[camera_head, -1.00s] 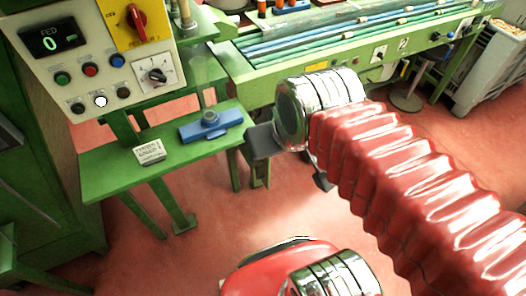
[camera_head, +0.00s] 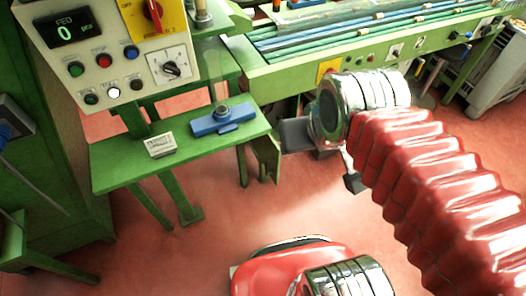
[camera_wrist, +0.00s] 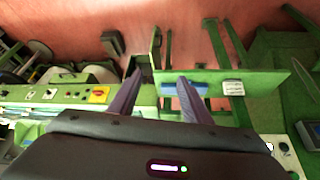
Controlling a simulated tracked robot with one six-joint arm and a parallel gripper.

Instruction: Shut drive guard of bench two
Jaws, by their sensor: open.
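A small green panel (camera_head: 266,156), which looks like the drive guard, hangs at the left end of the long green bench (camera_head: 290,72). It stands out at an angle, apparently open. It also shows in the wrist view (camera_wrist: 156,46), beyond my fingers. A plate marked 2 (camera_head: 420,43) is on the bench front. My gripper (camera_wrist: 160,78) is open, with nothing between its two purplish fingers. The panel lies just past the fingertips in the picture; I cannot tell the distance or any touch. In the head view my chrome wrist hides part of the bench's underside.
A green side table (camera_head: 120,172) bears a blue clamp block (camera_head: 222,119) and a white card (camera_head: 160,145). A control box (camera_head: 95,50) stands above it. A dark box (camera_wrist: 113,43) is left of the panel.

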